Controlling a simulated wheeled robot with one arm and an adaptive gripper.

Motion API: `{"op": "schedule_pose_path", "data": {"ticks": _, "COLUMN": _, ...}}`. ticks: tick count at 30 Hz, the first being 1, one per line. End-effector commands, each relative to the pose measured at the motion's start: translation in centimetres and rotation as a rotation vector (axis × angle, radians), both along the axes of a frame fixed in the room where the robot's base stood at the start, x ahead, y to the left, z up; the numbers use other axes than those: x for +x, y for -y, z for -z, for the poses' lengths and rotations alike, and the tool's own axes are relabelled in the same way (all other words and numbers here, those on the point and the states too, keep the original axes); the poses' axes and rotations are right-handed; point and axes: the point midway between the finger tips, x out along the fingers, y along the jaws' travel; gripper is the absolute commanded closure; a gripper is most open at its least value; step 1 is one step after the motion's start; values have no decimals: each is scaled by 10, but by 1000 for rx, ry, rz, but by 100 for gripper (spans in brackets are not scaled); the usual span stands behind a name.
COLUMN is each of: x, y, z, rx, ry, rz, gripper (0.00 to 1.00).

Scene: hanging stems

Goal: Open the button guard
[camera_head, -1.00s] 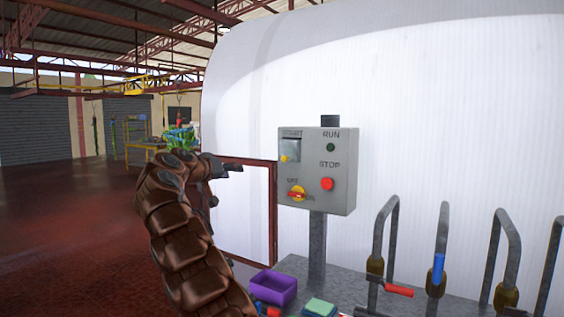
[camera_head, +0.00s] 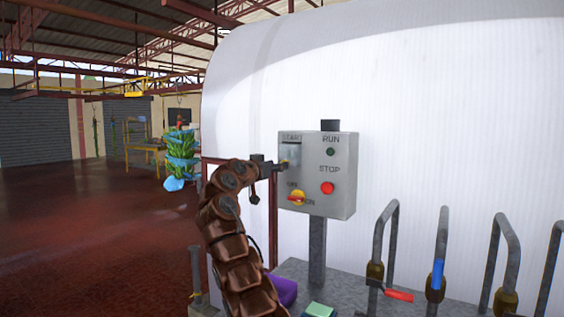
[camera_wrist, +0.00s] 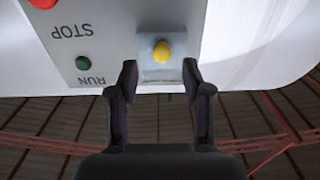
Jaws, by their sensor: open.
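The grey control box (camera_head: 335,180) stands on a post. Its START button guard, a pale square cover (camera_head: 291,151), sits at the upper left of the face under the START label. In the wrist view the box is upside down; the pale guard plate (camera_wrist: 147,70) surrounds a yellow button (camera_wrist: 162,50). My gripper (camera_head: 281,166) is at the guard's lower left in the head view and partly hides that corner. In the wrist view my gripper (camera_wrist: 160,82) is open, its two fingertips on either side of the guard's near edge. Whether they touch it I cannot tell.
The box also carries a green RUN light (camera_head: 331,152), a red STOP button (camera_head: 327,188) and a yellow and red OFF/ON switch (camera_head: 297,198). Below, a bench holds metal hooped handles (camera_head: 388,235), a purple bin (camera_head: 284,290) and a green block (camera_head: 319,309).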

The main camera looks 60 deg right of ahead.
Motion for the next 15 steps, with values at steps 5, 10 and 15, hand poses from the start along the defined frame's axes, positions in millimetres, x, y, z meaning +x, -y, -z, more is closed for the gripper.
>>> {"op": "schedule_pose_path", "data": {"ticks": 5, "x": 2, "y": 26, "z": -3, "rx": 3, "ry": -6, "rz": 0, "gripper": 51}}
{"op": "schedule_pose_path", "data": {"ticks": 10, "x": 4, "y": 40, "z": -2, "rx": 0, "ry": -5, "rz": -4, "gripper": 51}}
{"op": "schedule_pose_path", "data": {"ticks": 15, "x": 4, "y": 47, "z": 0, "rx": 1, "ry": -5, "rz": -3, "gripper": 51}}
